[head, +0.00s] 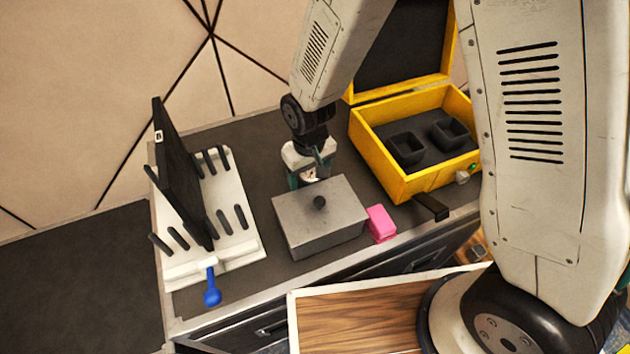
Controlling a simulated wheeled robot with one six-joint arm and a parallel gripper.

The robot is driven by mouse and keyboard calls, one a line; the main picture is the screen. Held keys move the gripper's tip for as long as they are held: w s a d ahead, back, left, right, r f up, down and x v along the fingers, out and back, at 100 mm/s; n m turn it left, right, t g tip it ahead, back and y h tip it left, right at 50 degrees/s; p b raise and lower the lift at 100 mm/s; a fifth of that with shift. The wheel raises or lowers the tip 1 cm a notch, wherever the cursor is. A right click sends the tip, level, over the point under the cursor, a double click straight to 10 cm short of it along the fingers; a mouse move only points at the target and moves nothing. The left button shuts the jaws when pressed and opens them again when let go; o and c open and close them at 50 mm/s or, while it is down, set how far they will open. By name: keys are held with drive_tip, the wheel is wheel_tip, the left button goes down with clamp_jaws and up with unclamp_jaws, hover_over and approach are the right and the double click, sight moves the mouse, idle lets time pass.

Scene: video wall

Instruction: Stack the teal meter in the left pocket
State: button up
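The open yellow case (395,180) stands at the back right with its lid raised. Its dark foam insert holds a left pocket (407,148) and a right pocket (449,133); both look empty. My gripper (309,176) points down just behind a grey box, left of the case. Small teal patches show at the gripper's fingers; I cannot tell whether they are the teal meter or part of the fingers. The grey box hides what is below the fingertips. No teal meter can be clearly made out elsewhere.
The grey box (338,222) with a black knob stands in front of my gripper. A pink block (381,223) sits at its right. A white pegged rack (230,222) holds an upright black panel (180,175); a blue-ended handle (212,290) sticks out in front.

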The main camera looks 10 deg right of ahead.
drive_tip(key=c, duration=1.1)
drive_tip(key=shift+r, duration=0.15)
